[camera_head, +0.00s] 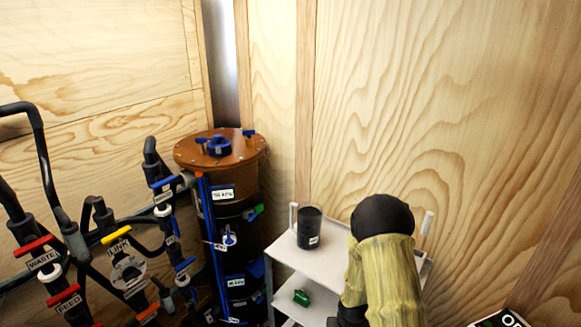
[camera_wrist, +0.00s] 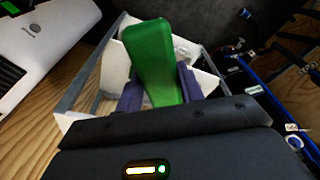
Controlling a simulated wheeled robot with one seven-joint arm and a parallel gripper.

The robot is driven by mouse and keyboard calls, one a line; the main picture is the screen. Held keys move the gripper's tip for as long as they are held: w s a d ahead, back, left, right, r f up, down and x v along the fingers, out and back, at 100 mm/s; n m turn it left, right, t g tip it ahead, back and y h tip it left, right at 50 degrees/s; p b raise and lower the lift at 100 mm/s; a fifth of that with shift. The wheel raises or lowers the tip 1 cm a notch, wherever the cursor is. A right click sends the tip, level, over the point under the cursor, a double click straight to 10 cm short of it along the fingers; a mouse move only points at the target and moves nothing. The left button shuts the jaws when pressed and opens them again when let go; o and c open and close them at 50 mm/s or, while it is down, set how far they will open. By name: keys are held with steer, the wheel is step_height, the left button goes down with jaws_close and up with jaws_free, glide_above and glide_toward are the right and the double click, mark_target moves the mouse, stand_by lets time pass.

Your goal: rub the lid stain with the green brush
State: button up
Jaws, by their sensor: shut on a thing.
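The green brush (camera_wrist: 155,60) is between the two purple fingers of my gripper (camera_wrist: 158,88) in the wrist view, and the gripper is shut on it. A green piece (camera_head: 302,298) shows at the lower shelf in the head view; I cannot tell whether it is the held brush. My gripper is hidden in the head view behind or below my arm. The orange-brown round lid (camera_head: 187,154) tops the dark filter vessel, left of the shelf. It carries blue fittings (camera_head: 218,146) and rim bolts. I cannot make out a stain on it.
A white shelf stand (camera_head: 325,262) with a black cup (camera_head: 309,228) on top stands right of the vessel. Black pipes with coloured valve handles (camera_head: 115,237) crowd the left. Plywood walls close the back. The air above the lid is clear.

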steer(key=shift+f, duration=0.1)
steer(key=s+f, duration=0.4)
steer(key=f, duration=1)
steer(key=shift+f, duration=0.35)
